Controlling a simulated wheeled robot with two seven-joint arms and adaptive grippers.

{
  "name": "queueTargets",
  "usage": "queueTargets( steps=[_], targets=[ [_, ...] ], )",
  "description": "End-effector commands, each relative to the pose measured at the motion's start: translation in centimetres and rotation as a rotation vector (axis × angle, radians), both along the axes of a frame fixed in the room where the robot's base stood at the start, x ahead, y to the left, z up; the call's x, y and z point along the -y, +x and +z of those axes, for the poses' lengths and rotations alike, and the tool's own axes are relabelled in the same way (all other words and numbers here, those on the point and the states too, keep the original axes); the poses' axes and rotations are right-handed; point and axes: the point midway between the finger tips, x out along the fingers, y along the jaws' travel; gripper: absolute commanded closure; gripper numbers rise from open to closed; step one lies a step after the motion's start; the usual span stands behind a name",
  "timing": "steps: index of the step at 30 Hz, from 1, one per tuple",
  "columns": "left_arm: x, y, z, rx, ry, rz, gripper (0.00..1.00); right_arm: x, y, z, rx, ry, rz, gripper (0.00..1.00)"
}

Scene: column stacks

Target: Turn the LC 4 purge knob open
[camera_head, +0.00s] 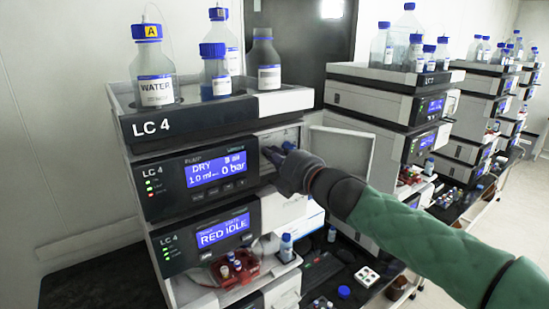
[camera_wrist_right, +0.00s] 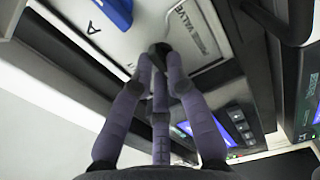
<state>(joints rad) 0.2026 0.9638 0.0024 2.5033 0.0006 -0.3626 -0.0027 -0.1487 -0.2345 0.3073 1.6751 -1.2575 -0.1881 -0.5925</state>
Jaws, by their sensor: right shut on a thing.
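The LC 4 stack (camera_head: 150,128) stands at the left of the head view. Its pump module (camera_head: 166,203) has a blue screen (camera_head: 215,168) that appears to read "DRY" and "0 bar". My right gripper (camera_head: 278,157) reaches into the recess right of that screen. In the right wrist view, the fingers of my right gripper (camera_wrist_right: 159,60) close together on a small dark knob (camera_wrist_right: 158,48). The knob sits on a pale panel with lettering that includes "VALVE". The fingers cover most of the knob, so its turn angle cannot be told. My left gripper is in neither view.
A tray (camera_head: 283,104) with blue-capped bottles, one marked WATER (camera_head: 155,78), tops the stack. An open pale door (camera_head: 340,155) stands right of the recess, behind my arm. More stacks (camera_head: 395,95) stand to the right.

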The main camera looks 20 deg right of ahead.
Motion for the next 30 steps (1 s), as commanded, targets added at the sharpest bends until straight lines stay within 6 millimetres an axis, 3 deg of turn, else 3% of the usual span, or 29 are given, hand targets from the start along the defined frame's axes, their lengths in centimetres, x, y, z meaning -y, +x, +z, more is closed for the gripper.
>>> queueTargets(
  steps=[21,22,24,30],
  targets=[
    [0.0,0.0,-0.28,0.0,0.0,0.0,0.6,-0.07,0.02,-0.16,0.024,-0.074,0.0,1.0],
    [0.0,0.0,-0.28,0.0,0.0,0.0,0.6,-0.07,0.02,-0.17,0.024,-0.074,0.0,0.81],
    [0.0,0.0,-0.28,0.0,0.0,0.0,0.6,-0.07,0.02,-0.17,0.024,-0.074,0.0,0.62],
    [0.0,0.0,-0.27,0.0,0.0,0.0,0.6,-0.05,0.0,-0.11,0.025,-0.074,0.0,0.6]
  ],
)
